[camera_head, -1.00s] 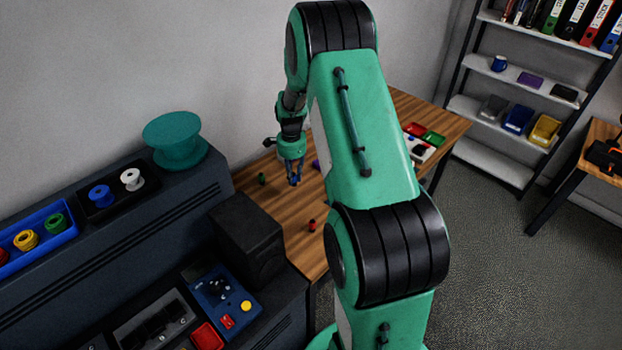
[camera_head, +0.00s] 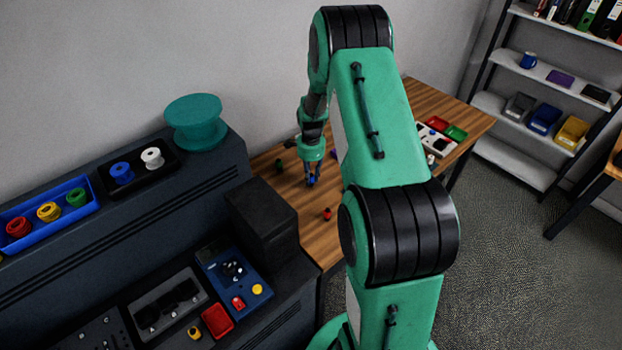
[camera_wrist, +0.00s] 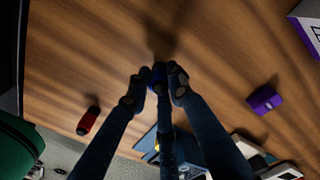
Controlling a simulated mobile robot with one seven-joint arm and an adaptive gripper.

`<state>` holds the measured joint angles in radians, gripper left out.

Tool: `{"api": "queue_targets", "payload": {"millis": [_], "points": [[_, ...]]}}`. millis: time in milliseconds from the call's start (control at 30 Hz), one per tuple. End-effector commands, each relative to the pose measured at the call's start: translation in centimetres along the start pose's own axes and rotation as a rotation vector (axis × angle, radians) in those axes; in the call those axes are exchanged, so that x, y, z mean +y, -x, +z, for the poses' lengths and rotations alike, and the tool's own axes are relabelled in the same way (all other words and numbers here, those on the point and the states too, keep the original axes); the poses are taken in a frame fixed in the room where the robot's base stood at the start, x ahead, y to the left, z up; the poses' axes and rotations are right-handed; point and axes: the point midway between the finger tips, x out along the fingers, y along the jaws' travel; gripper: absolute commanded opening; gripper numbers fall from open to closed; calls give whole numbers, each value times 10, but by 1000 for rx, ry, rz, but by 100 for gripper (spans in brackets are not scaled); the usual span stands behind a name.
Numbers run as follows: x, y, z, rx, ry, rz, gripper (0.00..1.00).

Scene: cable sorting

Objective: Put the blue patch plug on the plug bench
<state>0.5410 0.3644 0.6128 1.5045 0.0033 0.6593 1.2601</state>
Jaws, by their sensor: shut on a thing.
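The blue patch plug (camera_wrist: 158,75) is between the fingertips of my gripper (camera_wrist: 152,86) in the wrist view. In the head view the blue plug (camera_head: 312,181) shows small at the tips of my gripper (camera_head: 312,179), over the wooden table. My gripper is shut on it. The fingers hide part of the plug, and I cannot tell whether it touches the table top. The wooden table (camera_head: 300,197) may be the plug bench; no label shows which surface has that name.
A purple plug (camera_wrist: 265,99) lies to the right in the wrist view. A black box (camera_head: 262,228) and a dark console stand at the table's left. Red and green trays (camera_head: 455,133) are farther right.

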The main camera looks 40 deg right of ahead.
Motion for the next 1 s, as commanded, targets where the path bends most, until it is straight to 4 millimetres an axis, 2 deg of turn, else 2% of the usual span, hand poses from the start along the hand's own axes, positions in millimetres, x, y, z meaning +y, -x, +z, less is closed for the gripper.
{"api": "queue_targets", "payload": {"millis": [100, 533, 567, 633, 667, 1000], "points": [[0, -9, 0, 0, 0, 0, 0], [0, -13, 0, 0, 0, 0, 0], [0, -13, 0, 0, 0, 0, 23], [0, -12, 0, 0, 0, 0, 37], [0, -12, 0, 0, 0, 0, 40], [0, -11, 0, 0, 0, 0, 40]]}}
